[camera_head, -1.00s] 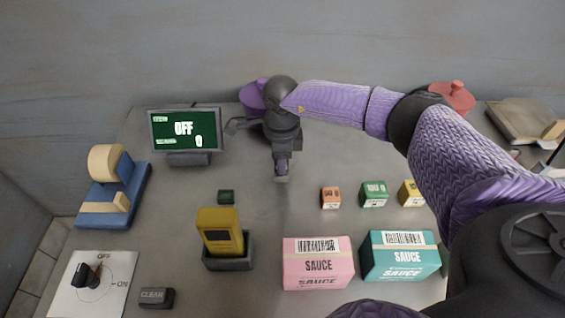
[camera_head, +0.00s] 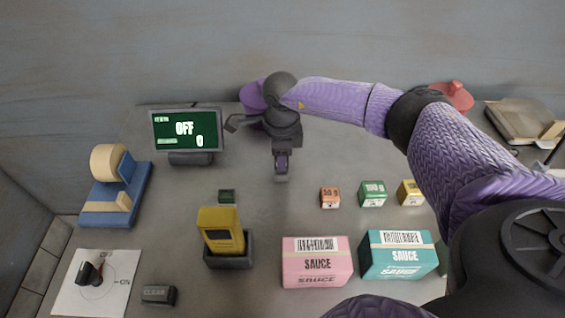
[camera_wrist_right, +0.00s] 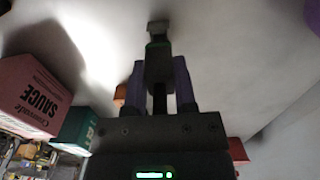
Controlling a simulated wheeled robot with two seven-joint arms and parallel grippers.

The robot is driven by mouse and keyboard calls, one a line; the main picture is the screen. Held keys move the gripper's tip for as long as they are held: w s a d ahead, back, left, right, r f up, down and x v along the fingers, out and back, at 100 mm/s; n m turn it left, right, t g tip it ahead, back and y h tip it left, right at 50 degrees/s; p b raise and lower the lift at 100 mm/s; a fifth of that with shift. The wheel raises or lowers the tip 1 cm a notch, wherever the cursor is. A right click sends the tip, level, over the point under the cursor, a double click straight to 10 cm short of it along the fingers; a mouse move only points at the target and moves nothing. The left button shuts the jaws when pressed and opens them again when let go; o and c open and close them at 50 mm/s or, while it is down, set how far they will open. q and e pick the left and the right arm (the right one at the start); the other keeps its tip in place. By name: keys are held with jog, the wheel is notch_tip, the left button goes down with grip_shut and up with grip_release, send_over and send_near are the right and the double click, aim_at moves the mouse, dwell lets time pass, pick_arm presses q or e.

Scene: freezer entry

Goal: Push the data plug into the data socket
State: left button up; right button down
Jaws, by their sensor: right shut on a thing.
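My right gripper (camera_head: 281,165) hangs fingers down over the table, right of the monitor. In the right wrist view my right gripper (camera_wrist_right: 160,85) is shut on a small dark piece with a pale end, which I take to be the data plug (camera_wrist_right: 158,50). The data plug's pale end (camera_head: 281,178) shows just below the fingers in the head view. A small dark green block (camera_head: 227,196) lies on the table to the lower left of the gripper. I cannot tell whether it is the data socket. My left gripper is not in view.
A yellow device (camera_head: 221,229) stands in a dark holder (camera_head: 230,261). Pink (camera_head: 317,265) and teal (camera_head: 398,260) sauce boxes stand in front, with small weight blocks (camera_head: 372,194) behind. A blue tape dispenser (camera_head: 116,196) stands left.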

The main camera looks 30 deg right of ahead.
jog(key=shift+r, duration=0.1)
jog(key=shift+r, duration=0.15)
jog(key=shift+p, duration=0.3)
jog(key=shift+r+p, duration=2.25)
jog(key=shift+r, duration=0.6)
